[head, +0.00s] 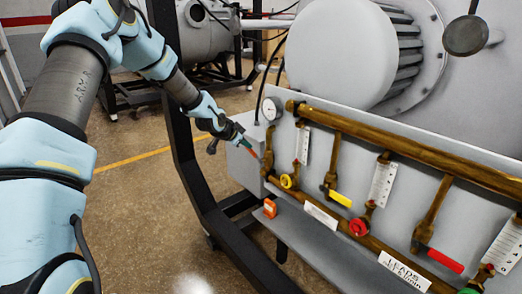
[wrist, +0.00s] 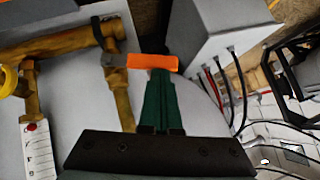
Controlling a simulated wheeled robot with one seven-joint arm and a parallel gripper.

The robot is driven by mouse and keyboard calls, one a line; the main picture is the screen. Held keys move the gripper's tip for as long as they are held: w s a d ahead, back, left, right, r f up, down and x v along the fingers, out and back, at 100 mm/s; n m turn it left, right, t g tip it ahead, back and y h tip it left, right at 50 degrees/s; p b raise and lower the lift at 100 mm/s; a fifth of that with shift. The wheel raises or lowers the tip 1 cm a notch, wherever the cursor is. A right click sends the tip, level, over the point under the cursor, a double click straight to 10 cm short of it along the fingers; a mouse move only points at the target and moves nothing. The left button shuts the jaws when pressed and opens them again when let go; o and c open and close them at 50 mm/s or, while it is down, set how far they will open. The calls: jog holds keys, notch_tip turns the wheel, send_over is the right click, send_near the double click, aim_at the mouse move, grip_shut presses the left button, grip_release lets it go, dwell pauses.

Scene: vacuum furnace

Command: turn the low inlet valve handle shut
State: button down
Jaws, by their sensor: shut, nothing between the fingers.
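My gripper (head: 243,143) is at the left end of the brass pipework, beside the leftmost vertical pipe (head: 268,158). In the wrist view its green fingers (wrist: 160,80) are together with nothing between them. An orange valve handle (wrist: 148,62) lies across a brass pipe (wrist: 119,85), and its free end is right at the fingertips; whether they touch is unclear. In the head view only a small orange-red bit of this handle (head: 251,153) shows by the fingertips. Other lever handles are yellow (head: 341,199) and red (head: 445,260). I cannot read which valve is the low inlet.
A pressure gauge (head: 271,108) stands just above the gripper. A grey box (wrist: 215,35) with cables is close to the fingers in the wrist view. A dark frame post (head: 190,170) stands left of the panel. A lower shelf (head: 300,225) juts out below.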

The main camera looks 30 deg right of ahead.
jog(key=shift+d+f, duration=0.1)
jog(key=shift+w, duration=0.15)
jog(key=shift+r+p, duration=0.4)
jog(key=shift+r, duration=0.4)
